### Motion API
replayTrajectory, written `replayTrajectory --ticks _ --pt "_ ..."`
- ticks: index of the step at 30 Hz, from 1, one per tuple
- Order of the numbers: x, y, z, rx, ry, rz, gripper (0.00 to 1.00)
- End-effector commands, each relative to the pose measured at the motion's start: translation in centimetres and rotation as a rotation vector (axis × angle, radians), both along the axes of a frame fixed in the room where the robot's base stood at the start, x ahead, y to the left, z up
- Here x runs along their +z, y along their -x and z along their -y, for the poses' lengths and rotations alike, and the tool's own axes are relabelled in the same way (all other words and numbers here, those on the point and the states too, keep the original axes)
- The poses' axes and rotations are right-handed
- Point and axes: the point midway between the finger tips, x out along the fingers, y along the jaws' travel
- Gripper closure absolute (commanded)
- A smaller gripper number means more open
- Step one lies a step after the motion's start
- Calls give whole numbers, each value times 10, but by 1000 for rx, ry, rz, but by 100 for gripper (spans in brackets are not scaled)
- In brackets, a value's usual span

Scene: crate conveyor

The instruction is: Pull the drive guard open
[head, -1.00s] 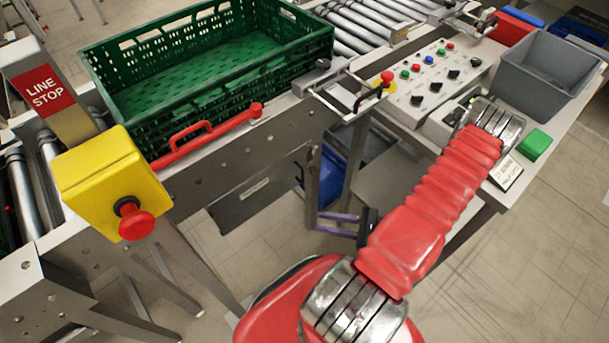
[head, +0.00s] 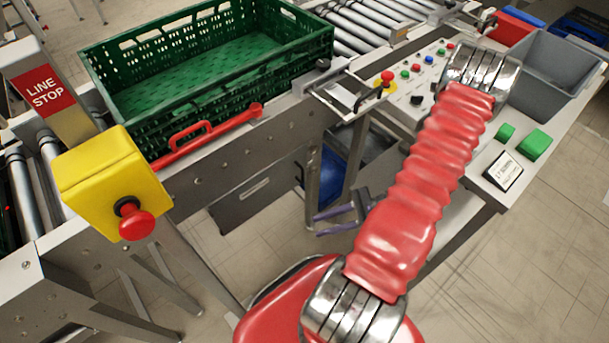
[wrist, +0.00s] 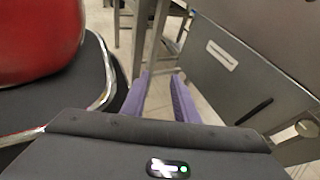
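The drive guard (head: 240,208) is a flat grey panel under the side of the conveyor frame, with a pale strip on its face. A small dark bar (head: 300,172), perhaps its handle, is near its right edge. In the wrist view, a grey panel (wrist: 215,85) fills the right side, with the pale strip and a dark bar (wrist: 254,112) on it. My gripper (head: 316,225) has two purple fingers apart with nothing between them. It is right of the panel and below the dark bar, apart from both. The fingers also show in the wrist view (wrist: 161,84).
A green crate (head: 120,117) sits on the conveyor above the panel. A red handle bar (head: 205,138) runs along the frame. A yellow line-stop box (head: 92,178) stands at left. A conveyor leg (head: 312,185) is close beyond my fingers. The floor in front is clear.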

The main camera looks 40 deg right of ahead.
Motion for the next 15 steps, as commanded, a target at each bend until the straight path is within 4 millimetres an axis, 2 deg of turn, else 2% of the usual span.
replayTrajectory --ticks 15 --pt "27 5 -6 208 153 -4 73"
